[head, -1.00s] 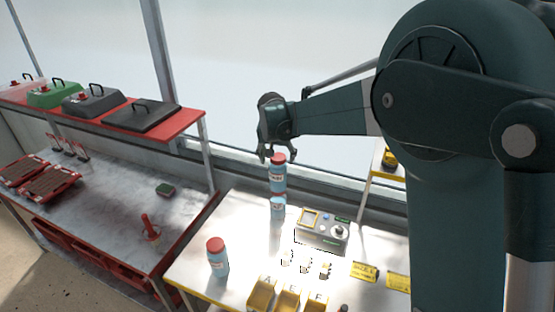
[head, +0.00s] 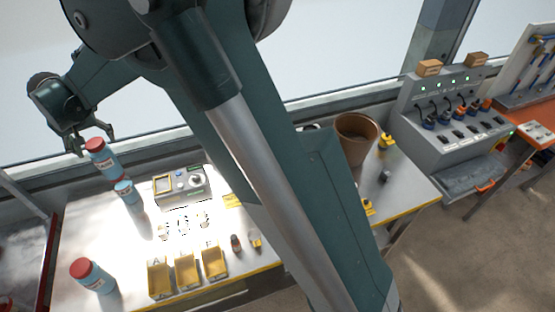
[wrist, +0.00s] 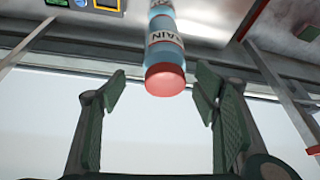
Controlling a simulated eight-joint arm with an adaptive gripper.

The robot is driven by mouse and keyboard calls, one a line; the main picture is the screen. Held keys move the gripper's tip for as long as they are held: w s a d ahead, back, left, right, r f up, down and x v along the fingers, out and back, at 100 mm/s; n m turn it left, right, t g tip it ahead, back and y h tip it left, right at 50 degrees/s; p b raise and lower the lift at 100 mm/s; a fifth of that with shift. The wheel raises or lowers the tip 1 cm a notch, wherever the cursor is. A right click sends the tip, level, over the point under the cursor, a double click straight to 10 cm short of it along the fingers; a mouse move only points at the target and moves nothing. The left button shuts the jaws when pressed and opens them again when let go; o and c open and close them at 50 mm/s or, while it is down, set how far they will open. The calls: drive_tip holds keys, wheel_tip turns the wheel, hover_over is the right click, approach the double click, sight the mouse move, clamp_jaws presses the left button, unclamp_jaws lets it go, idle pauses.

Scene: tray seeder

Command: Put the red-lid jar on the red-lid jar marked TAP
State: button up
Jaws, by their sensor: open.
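A blue jar with a red lid (head: 96,145) stands at the back left of the bright table, on top of another blue jar (head: 127,191). In the wrist view the upper jar's red lid (wrist: 165,80) faces me, and its label ends in "AIN". The lower jar's lid is hidden. My gripper (head: 94,142) is open just above the upper jar. In the wrist view the lid is between the open fingers, near their tips, with no visible grip. Another red-lid jar (head: 92,275) stands alone at the table's front left; I cannot read its label.
A grey control box (head: 182,185) stands right of the stacked jars. Yellow bins (head: 187,270) line the front edge. A brown pot (head: 355,138) and a yellow bottle (head: 386,143) stand farther right. Bare table lies between the lone jar and the stack.

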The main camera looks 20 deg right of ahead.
drive_tip(key=s+d+r, duration=0.4)
drive_tip(key=d+r, duration=0.1)
drive_tip(key=d, duration=0.6)
drive_tip(key=s+d+r+t, duration=0.1)
drive_tip(key=s+d+r, duration=0.35)
drive_tip(key=d, duration=0.65)
drive_tip(key=s+d+r, duration=0.4)
drive_tip(key=d, duration=0.7)
drive_tip(key=s+d+f+m, duration=0.1)
drive_tip(key=s+d+f, duration=0.2)
drive_tip(key=s+d, duration=0.8)
drive_tip(key=s+d+f+m+t+h, duration=0.1)
drive_tip(key=s+d+f, duration=0.2)
drive_tip(key=s+d, duration=0.8)
drive_tip(key=s, duration=0.5)
drive_tip(key=shift+d+t, duration=0.3)
drive_tip(key=shift+d, duration=0.05)
drive_tip(key=shift+s, duration=0.1)
